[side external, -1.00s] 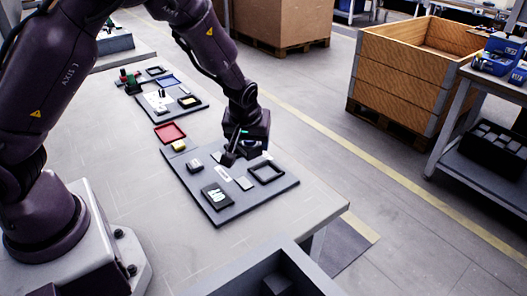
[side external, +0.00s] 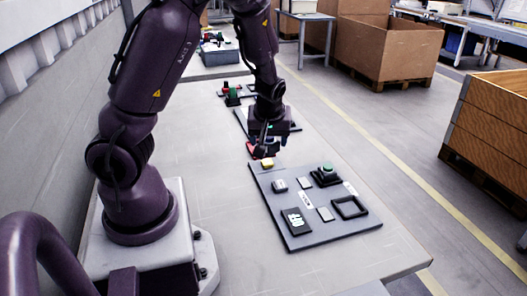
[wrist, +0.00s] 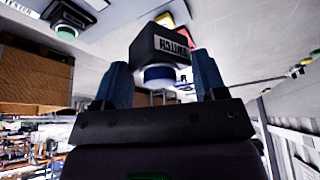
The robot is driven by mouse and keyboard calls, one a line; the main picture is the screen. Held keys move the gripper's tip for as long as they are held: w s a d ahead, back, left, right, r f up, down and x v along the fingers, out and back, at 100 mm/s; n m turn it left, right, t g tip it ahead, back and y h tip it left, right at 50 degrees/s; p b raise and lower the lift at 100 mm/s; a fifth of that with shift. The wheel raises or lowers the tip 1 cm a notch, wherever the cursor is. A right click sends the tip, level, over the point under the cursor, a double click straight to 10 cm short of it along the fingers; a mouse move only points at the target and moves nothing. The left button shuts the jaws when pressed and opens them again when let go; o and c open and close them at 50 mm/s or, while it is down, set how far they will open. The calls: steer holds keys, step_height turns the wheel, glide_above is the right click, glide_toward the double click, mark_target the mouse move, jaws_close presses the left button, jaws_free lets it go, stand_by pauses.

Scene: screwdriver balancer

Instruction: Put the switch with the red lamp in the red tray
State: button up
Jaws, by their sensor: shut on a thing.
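In the wrist view my gripper (wrist: 163,70) is shut on a black switch block (wrist: 150,45) with a "SWITCH" label. A round bluish part of it sits between the fingers; I see no red lamp on it. A strip of red (wrist: 178,12) shows beyond the block, likely the tray.
A yellow block (side external: 267,163) sits at the near board's corner, close to the gripper. The table left of the board is clear.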

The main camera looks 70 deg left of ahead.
steer(key=s+a+n+g, duration=0.1)
steer(key=s+a+n, duration=0.4)
steer(key=a, duration=0.5)
steer(key=shift+m, duration=0.6)
steer(key=w+a+f, duration=0.5)
steer(key=a+f, duration=0.1)
steer(key=w+a+f, duration=0.3)
steer(key=a, duration=0.1)
steer(key=shift+w+a+f, duration=0.1)
steer(key=shift+w+f, duration=0.05)
steer(key=shift+w, duration=0.15)
steer(key=shift+w+a+f, duration=0.1)
steer(key=shift+a+f, duration=0.05)
steer(key=shift+w+a+f, duration=0.15)
steer(key=shift+f, duration=1.6)
steer(key=shift+f, duration=0.15)
steer(key=o, duration=0.9)
